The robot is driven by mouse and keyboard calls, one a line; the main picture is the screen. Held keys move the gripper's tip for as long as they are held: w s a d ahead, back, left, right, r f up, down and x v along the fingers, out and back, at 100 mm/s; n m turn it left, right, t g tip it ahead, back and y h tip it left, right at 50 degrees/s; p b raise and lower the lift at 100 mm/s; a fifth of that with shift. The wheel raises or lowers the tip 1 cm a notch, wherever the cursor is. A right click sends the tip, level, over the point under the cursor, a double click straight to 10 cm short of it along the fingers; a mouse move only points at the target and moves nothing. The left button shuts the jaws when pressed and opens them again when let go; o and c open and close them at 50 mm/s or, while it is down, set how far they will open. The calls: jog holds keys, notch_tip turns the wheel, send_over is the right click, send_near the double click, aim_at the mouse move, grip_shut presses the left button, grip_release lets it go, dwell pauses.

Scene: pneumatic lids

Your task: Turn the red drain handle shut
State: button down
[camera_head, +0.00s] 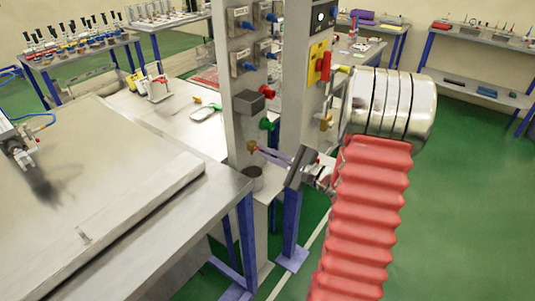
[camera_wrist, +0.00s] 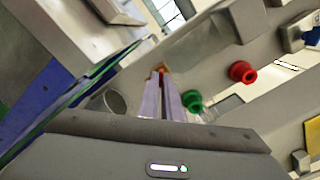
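The red drain handle (camera_wrist: 161,71) shows as a small red-orange piece at my fingertips in the wrist view, mostly hidden by the fingers. In the head view a brass-coloured fitting (camera_head: 252,146) sits at the same place, low on the grey post. My gripper (camera_head: 258,149) reaches left to it with two pale purple fingers. In the wrist view my gripper (camera_wrist: 160,78) has its fingers close together, with a narrow gap and the red piece between the tips. It looks shut on the handle. The handle's exact angle cannot be told.
A green knob (camera_head: 266,124) is just above my fingers, with a grey box (camera_head: 248,102) above it. A red knob (camera_wrist: 243,72) is farther right in the wrist view. A grey cup (camera_head: 252,178) is below. A steel bench (camera_head: 225,190) stands at left.

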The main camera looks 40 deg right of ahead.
jog(key=shift+f, duration=0.15)
jog(key=c, duration=2)
grip_release()
jog(key=v, duration=1.4)
jog(key=shift+w, duration=0.1)
